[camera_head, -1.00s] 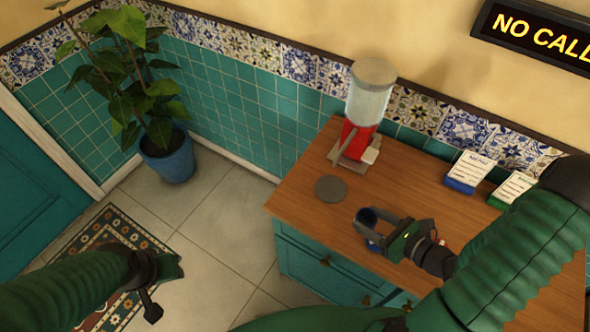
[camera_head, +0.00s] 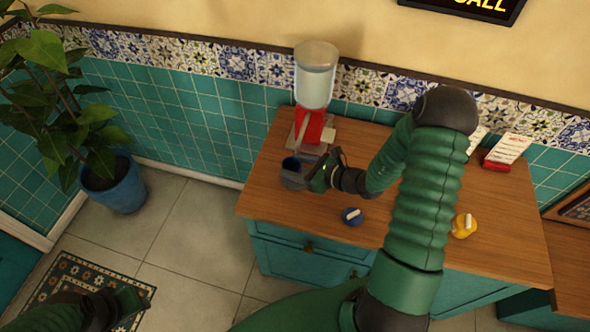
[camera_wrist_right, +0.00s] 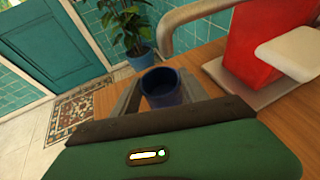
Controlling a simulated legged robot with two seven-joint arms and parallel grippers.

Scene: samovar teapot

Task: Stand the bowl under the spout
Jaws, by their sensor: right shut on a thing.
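The blue bowl (camera_head: 291,164) is between the fingers of my right gripper (camera_head: 296,174), which is shut on it. The bowl also shows upright between the fingers in the right wrist view (camera_wrist_right: 160,88). The red dispenser (camera_head: 314,125) with a clear tank stands at the back left of the counter. Its grey spout (camera_wrist_right: 166,32) curves down close to the bowl in the wrist view; I cannot tell if the bowl is exactly under it, or touching the counter. My left gripper (camera_head: 128,303) is low at the left, over the floor, its fingers unclear.
My right arm crosses the counter's middle. A potted plant (camera_head: 112,185) and a patterned rug (camera_head: 68,280) are at the left.

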